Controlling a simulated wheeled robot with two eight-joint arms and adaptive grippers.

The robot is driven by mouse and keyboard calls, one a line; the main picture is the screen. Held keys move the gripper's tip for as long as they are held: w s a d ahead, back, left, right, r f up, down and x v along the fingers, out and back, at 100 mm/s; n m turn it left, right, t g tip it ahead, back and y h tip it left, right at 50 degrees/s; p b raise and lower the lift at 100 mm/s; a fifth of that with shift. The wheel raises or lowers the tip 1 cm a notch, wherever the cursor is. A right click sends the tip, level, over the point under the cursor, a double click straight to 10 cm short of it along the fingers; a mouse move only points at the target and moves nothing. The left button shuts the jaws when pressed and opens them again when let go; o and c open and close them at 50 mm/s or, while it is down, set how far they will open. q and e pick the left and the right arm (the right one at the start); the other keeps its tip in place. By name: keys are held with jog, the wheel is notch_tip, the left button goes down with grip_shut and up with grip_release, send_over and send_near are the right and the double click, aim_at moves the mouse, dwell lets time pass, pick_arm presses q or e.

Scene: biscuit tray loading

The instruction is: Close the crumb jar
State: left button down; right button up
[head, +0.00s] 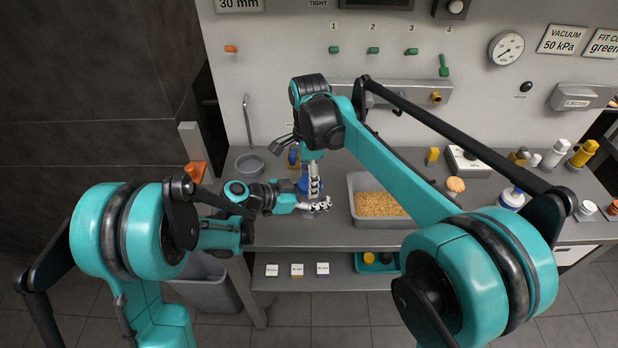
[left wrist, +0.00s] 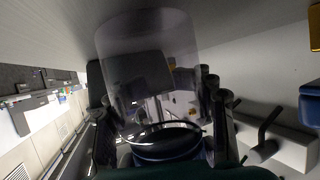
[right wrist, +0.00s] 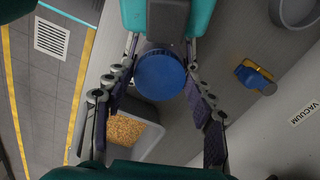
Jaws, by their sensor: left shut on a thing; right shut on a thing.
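The clear crumb jar (left wrist: 150,60) fills the middle of the left wrist view, with a dark ring and a blue part at its lower end. My left gripper (head: 322,205) is shut on the jar, its fingers at the jar's two sides in that view. The blue lid (right wrist: 160,75) shows as a round disc in the right wrist view. My right gripper (right wrist: 160,70) points down with its fingers at either side of the lid, shut on it. In the head view blue (head: 303,186) shows just behind its fingers. I cannot tell whether the lid is seated on the jar.
A grey bin of crumbs (head: 352,205) stands to the right of the grippers. A round grey pan (head: 250,165) and a blue and yellow item (head: 293,157) are behind them. A biscuit (head: 455,185) and several bottles stand at the right. The bench's front edge is close.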

jog(key=m, duration=0.4)
jog(key=shift+m, duration=0.4)
jog(key=m, duration=0.3)
jog(key=shift+w+m, duration=0.1)
jog(key=shift+m, duration=0.3)
jog(key=o, duration=0.7)
jog(key=shift+r, duration=0.1)
jog(key=shift+r, duration=2.15)
